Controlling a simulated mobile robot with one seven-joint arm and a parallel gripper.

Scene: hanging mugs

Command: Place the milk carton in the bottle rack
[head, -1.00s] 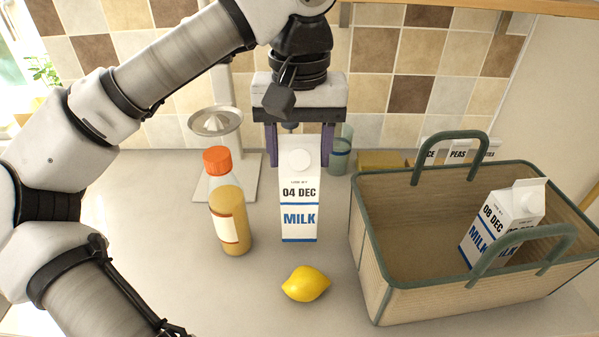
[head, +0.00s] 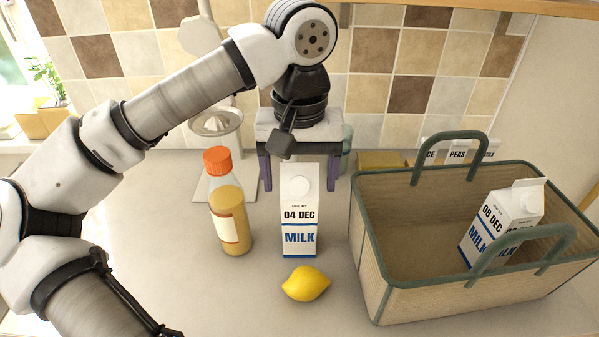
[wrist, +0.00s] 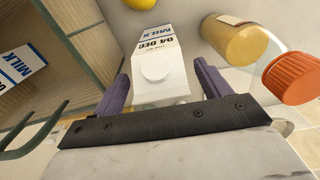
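The milk carton marked 04 DEC (head: 299,225) stands upright on the counter, between the orange-capped bottle and the basket. My gripper (head: 298,184) is behind and around its top, with its purple fingers spread to either side. In the wrist view the carton (wrist: 161,58) lies between the fingers, with a gap on both sides, so the gripper is open. A second milk carton, marked 08 DEC (head: 503,222), leans tilted inside the wicker basket (head: 440,285). I see no bottle rack in either view.
A bottle with an orange cap (head: 229,205) stands just left of the carton, and a lemon (head: 305,284) lies in front of it. A metal juicer stand (head: 216,122) and a greenish glass (head: 346,150) are behind. The front left counter is partly covered by my arm.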

